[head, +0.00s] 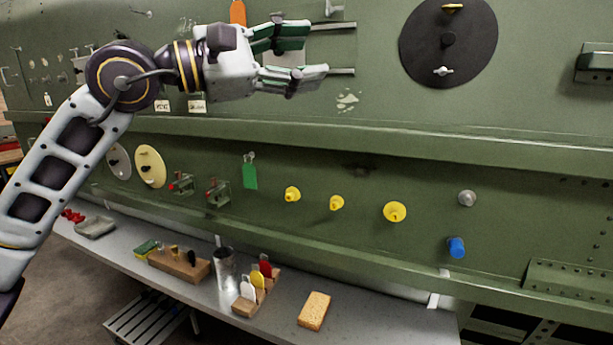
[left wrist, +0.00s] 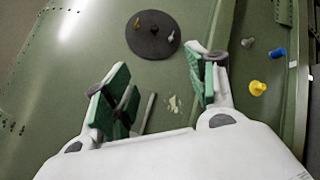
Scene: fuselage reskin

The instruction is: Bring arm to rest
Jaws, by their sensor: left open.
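My left arm (head: 70,150) comes in from the left, and its gripper (head: 322,48) is raised in front of the green fuselage panel (head: 330,105). The gripper points right, its two green-padded fingers spread apart with nothing between them. In the left wrist view the open fingers (left wrist: 160,88) frame part of the panel, with a black disc (left wrist: 152,34) beyond them. The same black disc (head: 448,62) is at upper right in the head view. My right gripper is in neither view.
A grey shelf (head: 365,322) below the panel holds a sponge (head: 314,311), a metal cup (head: 225,270), wooden blocks (head: 180,265) and a tray (head: 95,227). Yellow knobs (head: 394,211), a blue knob (head: 456,247) and a green tag (head: 250,176) stick out from the panel.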

